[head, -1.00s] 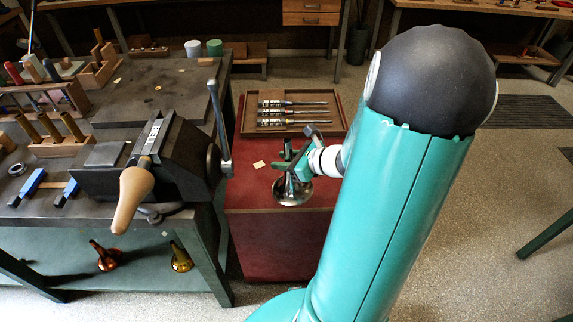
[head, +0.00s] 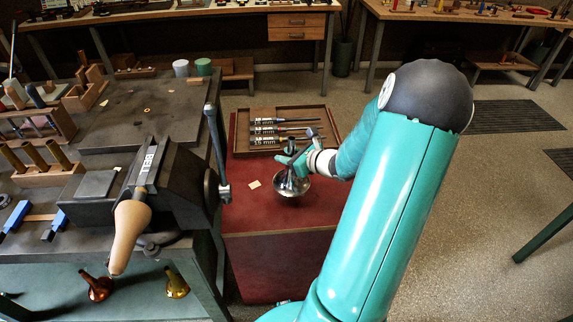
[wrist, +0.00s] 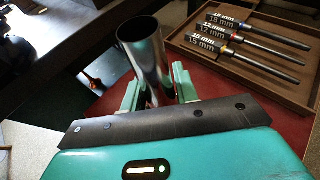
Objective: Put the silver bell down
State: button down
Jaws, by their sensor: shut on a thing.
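The silver bell (head: 291,186) is a shiny flared horn piece with its wide mouth down and its tube upright. It is over the red top (head: 262,212), in front of the tool tray. I cannot tell whether its rim touches the red surface. My gripper (head: 291,162) is shut on the bell's tube above the flare. In the wrist view the tube (wrist: 147,62) stands between the two green fingers (wrist: 156,92), its open end pointing up; the gripper body hides the lower flare.
A wooden tray (head: 322,116) with three labelled tools lies just behind the bell. The red top's front is bare.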

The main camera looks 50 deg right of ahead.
jog(key=f, duration=0.1)
jog(key=w+d+f, duration=0.2)
jog(key=shift+d+f, duration=0.15)
jog(key=shift+f, duration=0.25)
jog(key=shift+d+f, duration=0.15)
jog(key=f, duration=0.2)
jog(key=shift+w+f, duration=0.25)
jog(key=shift+f, duration=0.45)
jog(key=c, duration=1.1)
grip_release()
jog(key=shift+o, duration=0.2)
jog(key=shift+s+d, duration=0.1)
jog(key=shift+s, duration=0.1)
jog(key=v, duration=1.1)
jog(key=shift+s+r, duration=0.2)
jog(key=shift+s, duration=0.15)
